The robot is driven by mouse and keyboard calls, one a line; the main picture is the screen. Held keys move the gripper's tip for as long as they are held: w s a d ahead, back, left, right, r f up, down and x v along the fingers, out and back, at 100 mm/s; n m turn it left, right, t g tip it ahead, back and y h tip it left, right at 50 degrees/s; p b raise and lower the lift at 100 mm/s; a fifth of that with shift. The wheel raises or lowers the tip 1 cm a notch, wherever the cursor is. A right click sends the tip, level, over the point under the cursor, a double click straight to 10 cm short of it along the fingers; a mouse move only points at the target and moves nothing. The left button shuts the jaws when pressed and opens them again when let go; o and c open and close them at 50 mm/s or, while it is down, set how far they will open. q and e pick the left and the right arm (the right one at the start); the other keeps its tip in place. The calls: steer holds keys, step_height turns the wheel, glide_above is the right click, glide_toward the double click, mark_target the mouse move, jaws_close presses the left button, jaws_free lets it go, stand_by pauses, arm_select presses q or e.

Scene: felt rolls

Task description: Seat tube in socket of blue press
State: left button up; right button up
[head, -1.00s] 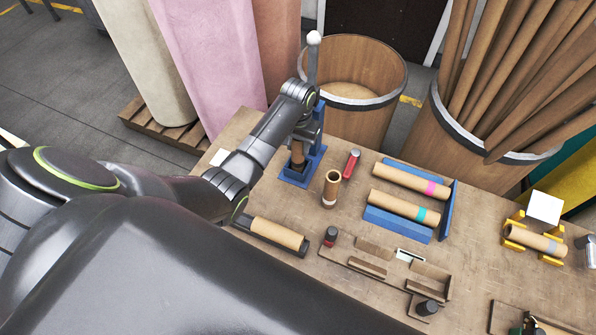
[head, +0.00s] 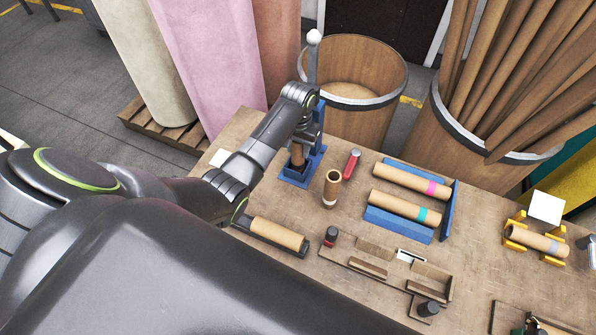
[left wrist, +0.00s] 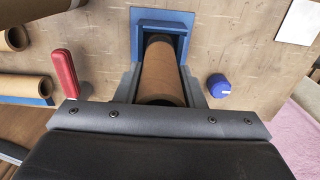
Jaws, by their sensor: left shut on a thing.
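The blue press (head: 304,174) stands at the back left of the table, with an upright lever topped by a white ball. My left gripper (head: 300,140) is at the press, shut on a brown cardboard tube (head: 297,156) held upright over its base. In the left wrist view the tube (left wrist: 162,78) lies between the fingers. Its far end is within the outline of the square blue socket (left wrist: 163,27). The tube's lower rim is hidden, so I cannot tell how deep it sits. My right gripper is not in view.
A standing tube (head: 332,188) and a red object (head: 351,164) are just right of the press. Two tubes lie on a blue rack (head: 397,224) farther right. Another tube (head: 277,234) lies in a dark tray in front. A blue cylinder (left wrist: 219,86) is near the socket.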

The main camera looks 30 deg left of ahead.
arm_select(q)
steer(key=shift+f, duration=0.5)
stand_by(0.3)
steer(key=o, duration=1.2)
